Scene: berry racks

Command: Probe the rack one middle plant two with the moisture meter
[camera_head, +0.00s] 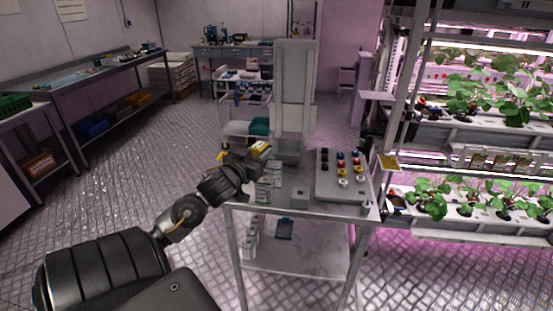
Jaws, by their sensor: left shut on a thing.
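My left gripper (254,157) reaches in from the left over the metal cart. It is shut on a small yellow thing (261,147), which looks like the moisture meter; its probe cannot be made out. The plant rack (409,85) stands at the right under pink light. One tier of leafy plants (517,85) is at upper right, and a lower tier (480,197) sits below it. I cannot tell which plant is plant two. The held thing is well apart from the plants. My right gripper is not in view.
The metal cart (300,262) carries a grey panel (333,186) with coloured caps and several small boxes (265,190). A tall pale panel (294,85) rises behind it. Benches (97,75) line the left wall. The floor (150,140) between is clear.

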